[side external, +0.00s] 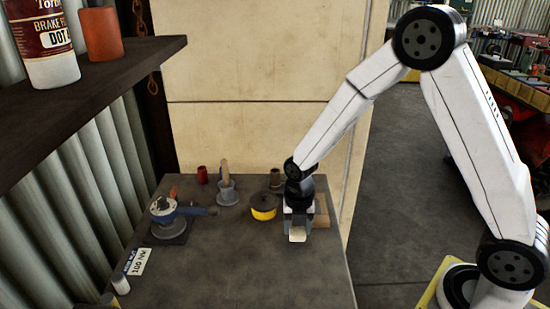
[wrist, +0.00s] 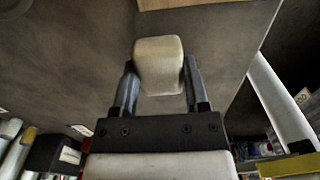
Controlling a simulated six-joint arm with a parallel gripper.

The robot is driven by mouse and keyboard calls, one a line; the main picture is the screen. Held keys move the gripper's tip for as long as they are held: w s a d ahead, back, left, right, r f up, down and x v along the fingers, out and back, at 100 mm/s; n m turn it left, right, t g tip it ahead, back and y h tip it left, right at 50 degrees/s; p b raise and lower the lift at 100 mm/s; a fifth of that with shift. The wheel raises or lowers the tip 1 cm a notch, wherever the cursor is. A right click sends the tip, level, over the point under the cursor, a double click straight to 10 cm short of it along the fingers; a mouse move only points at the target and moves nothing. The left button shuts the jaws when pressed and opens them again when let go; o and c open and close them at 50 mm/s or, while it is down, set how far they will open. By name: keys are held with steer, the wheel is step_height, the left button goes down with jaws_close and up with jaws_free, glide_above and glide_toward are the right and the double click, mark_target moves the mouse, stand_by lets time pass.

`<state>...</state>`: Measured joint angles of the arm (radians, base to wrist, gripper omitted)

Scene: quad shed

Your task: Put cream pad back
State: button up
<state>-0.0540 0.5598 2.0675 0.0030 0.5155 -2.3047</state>
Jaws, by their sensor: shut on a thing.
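The cream pad (side external: 297,235) is a small rounded block near the right front part of the dark table. In the wrist view, the cream pad (wrist: 159,62) sits between the two fingers of my gripper (wrist: 160,85), with one finger against each side. In the side view, my gripper (side external: 298,222) points down over the table with the pad at its tips. I cannot tell whether the pad touches the tabletop. A tan block (side external: 322,209) lies just behind and right of my gripper, partly hidden by it, and its edge shows in the wrist view (wrist: 185,4).
An angle grinder (side external: 166,211) lies on the table (side external: 240,275) at the left. A yellow and black round container (side external: 263,207), a grey pot with a wooden handle (side external: 227,192) and a red cup (side external: 202,175) stand further back. The front middle is clear.

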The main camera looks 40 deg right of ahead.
steer(key=shift+f, duration=1.05)
steer(key=shift+f, duration=0.15)
steer(key=o, duration=1.2)
steer(key=shift+o, duration=0.2)
step_height(320, 180, up, 12)
